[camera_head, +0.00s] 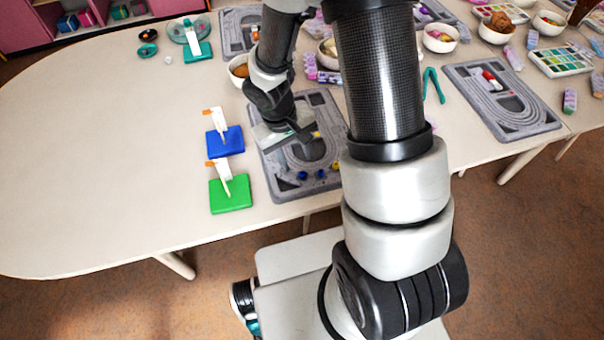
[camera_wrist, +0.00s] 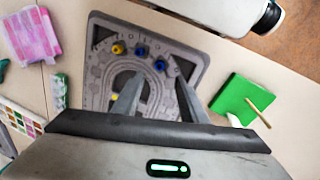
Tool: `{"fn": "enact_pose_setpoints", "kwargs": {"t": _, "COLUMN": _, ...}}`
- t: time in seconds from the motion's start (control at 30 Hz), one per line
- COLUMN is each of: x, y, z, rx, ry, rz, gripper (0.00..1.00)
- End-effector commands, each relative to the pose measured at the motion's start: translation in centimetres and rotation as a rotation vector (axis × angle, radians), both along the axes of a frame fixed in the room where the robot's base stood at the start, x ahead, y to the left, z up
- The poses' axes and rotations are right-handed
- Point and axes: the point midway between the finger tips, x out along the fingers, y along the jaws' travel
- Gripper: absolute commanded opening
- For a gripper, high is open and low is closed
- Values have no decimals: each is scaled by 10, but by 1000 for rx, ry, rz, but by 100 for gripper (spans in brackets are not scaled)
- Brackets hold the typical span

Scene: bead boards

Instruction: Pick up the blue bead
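Two blue beads lie near the front edge of a grey bead board (camera_head: 276,180), one on the left (camera_head: 303,175) and one to its right (camera_head: 320,174). In the wrist view the blue beads, one in the middle (camera_wrist: 138,52) and one at the right (camera_wrist: 160,65), sit beside a yellow bead (camera_wrist: 118,48). My gripper (camera_head: 302,137) is over the middle of the board, behind the beads. In the wrist view its two fingers (camera_wrist: 157,98) are spread with nothing held between them. The blue beads appear beyond the fingertips. My arm hides part of the board's right side.
A blue board (camera_head: 231,143) and a green board (camera_head: 231,196) with white bottles lie left of the bead board. A bowl (camera_head: 238,70) stands behind it. Another grey board (camera_head: 500,100) lies at the right. The table's left part is clear.

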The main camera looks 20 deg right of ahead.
Motion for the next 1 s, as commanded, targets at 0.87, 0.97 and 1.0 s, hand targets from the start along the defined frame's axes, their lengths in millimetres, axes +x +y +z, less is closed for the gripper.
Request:
{"fn": "enact_pose_setpoints", "kwargs": {"t": 0.87, "x": -1, "y": -14, "z": -70, "rx": 1, "ry": 1, "rz": -2, "gripper": 39}}
{"fn": "enact_pose_setpoints", "kwargs": {"t": 0.97, "x": -1, "y": -15, "z": -71, "rx": -1, "ry": 3, "rz": -3, "gripper": 23}}
{"fn": "enact_pose_setpoints", "kwargs": {"t": 1.0, "x": -2, "y": -15, "z": -71, "rx": -1, "ry": 3, "rz": -3, "gripper": 16}}
